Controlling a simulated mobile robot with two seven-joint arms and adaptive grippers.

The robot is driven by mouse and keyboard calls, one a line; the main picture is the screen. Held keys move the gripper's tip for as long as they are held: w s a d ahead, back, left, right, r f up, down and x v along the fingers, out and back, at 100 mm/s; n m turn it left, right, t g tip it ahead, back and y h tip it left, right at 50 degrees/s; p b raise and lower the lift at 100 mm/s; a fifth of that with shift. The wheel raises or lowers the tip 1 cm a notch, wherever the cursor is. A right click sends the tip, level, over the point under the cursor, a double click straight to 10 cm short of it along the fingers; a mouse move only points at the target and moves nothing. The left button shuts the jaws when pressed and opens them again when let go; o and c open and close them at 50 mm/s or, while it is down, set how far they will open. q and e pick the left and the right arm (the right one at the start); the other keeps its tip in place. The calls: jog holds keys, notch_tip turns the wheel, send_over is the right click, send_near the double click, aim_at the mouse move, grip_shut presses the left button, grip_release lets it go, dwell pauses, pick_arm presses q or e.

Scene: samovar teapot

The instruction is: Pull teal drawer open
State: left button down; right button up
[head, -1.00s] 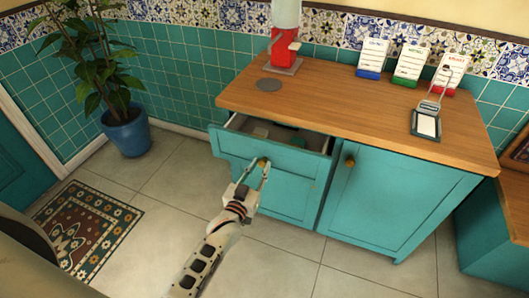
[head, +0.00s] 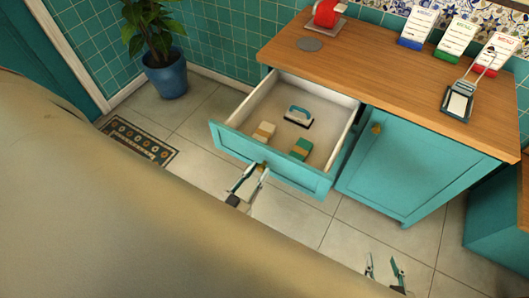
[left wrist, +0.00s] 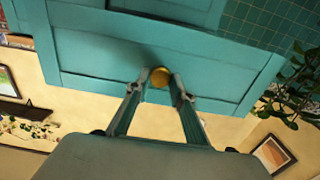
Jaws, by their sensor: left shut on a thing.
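The teal drawer (head: 277,172) stands well open from the cabinet in the head view, its white inside showing. A beige block (head: 264,132), a green and tan block (head: 301,149) and a teal-handled tool (head: 299,116) lie in it. My left gripper (head: 263,170) is at the brass knob on the drawer front. In the left wrist view, the left gripper (left wrist: 160,80) is shut on the round brass knob (left wrist: 160,78), one finger on each side. My right gripper (head: 386,262) shows at the bottom of the head view with its fingers apart and empty.
A teal cabinet door (head: 395,170) is closed to the right. A potted plant (head: 165,78) stands left. My arm covers the lower left.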

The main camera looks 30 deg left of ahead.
pick_arm(q)
jog(key=shift+s, duration=0.85)
jog(key=shift+f, duration=0.1)
jog(key=c, duration=1.8)
grip_release()
jog(key=shift+o, duration=0.2)
jog(key=s, duration=1.2)
jog(key=shift+a, duration=0.25)
